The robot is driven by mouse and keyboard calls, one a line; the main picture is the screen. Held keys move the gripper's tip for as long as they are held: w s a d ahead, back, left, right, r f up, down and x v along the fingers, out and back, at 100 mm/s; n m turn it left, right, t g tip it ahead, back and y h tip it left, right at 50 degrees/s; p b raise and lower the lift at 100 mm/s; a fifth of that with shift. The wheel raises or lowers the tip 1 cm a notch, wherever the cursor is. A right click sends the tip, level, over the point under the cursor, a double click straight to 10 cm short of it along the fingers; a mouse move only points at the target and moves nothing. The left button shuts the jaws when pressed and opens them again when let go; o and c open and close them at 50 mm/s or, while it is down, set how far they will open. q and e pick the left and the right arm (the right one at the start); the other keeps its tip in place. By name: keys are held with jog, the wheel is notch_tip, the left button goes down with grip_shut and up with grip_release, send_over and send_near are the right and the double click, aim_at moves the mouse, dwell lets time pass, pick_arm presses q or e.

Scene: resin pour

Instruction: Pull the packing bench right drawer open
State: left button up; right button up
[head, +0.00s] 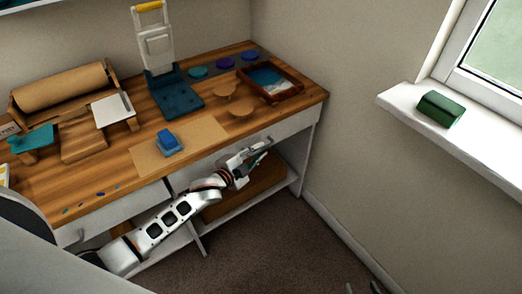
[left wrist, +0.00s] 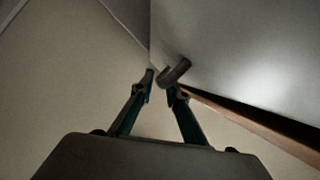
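The packing bench (head: 110,165) has a wooden top and white drawer fronts. The right drawer's front (head: 292,127) sits under the top's right half and looks closed. My left gripper (head: 262,150) is at this front, beside its handle (head: 268,140). In the left wrist view, the grey handle (left wrist: 177,71) lies by the tips of my left gripper (left wrist: 158,84), close to the right finger, with a small gap to the left finger. The pale drawer front (left wrist: 235,55) fills the upper right. Parts of my right gripper (head: 361,287) show at the bottom edge, mostly cut off.
A blue block (head: 168,141) stands on a brown mat (head: 205,132) near the bench's front edge. A tray (head: 296,92) lies at the right end. A box (head: 235,199) fills the shelf below. Carpet (head: 280,245) in front is clear.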

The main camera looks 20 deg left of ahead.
pick_arm(q)
jog(key=shift+w+d+f, duration=0.15)
jog(key=shift+w+d, duration=0.05)
jog(key=shift+w, duration=0.45)
grip_shut()
jog(key=shift+d, duration=0.1)
